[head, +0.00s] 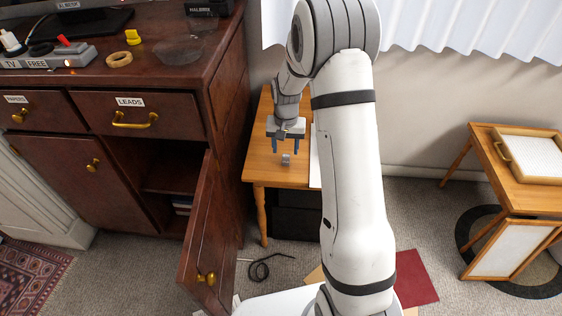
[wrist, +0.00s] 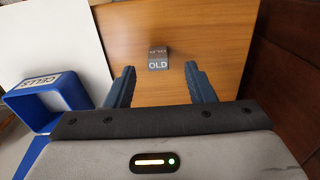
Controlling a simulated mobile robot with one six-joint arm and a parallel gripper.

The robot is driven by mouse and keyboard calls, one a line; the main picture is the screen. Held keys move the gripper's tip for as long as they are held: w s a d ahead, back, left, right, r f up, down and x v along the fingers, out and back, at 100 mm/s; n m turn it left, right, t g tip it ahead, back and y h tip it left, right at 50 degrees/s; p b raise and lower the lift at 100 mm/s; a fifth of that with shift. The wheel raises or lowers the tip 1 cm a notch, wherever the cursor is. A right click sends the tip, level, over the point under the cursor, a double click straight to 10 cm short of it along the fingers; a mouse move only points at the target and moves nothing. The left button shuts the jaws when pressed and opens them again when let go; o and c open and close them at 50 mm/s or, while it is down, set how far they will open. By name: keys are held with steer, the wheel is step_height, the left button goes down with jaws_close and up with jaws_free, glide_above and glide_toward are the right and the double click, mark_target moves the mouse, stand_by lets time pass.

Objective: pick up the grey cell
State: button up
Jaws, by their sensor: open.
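The grey cell (wrist: 158,61) is a small grey block marked "OLD" that stands on the wooden table (wrist: 215,25). In the head view the cell (head: 286,159) sits near the front of that table, just below my gripper (head: 285,146). In the wrist view my gripper (wrist: 160,82) is open, with its two blue fingers apart. The cell lies ahead of the fingertips, roughly midway between them, and nothing is held. The head view does not clearly show how high the fingers are above the table.
A blue box labelled "CELLS" (wrist: 48,98) stands left of my gripper in the wrist view, next to a white sheet (wrist: 50,40). A dark wooden cabinet (head: 110,90) with its door (head: 205,240) open stands left of the table. A black cable (head: 262,268) lies on the floor.

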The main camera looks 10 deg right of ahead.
mark_target(286, 157)
steer(key=f, duration=0.3)
steer(key=f+b, duration=0.1)
steer(key=f, duration=0.1)
steer(key=shift+w+d+f, duration=0.1)
steer(key=shift+w+f, duration=0.15)
steer(key=shift+f, duration=0.05)
steer(key=c, duration=1.1)
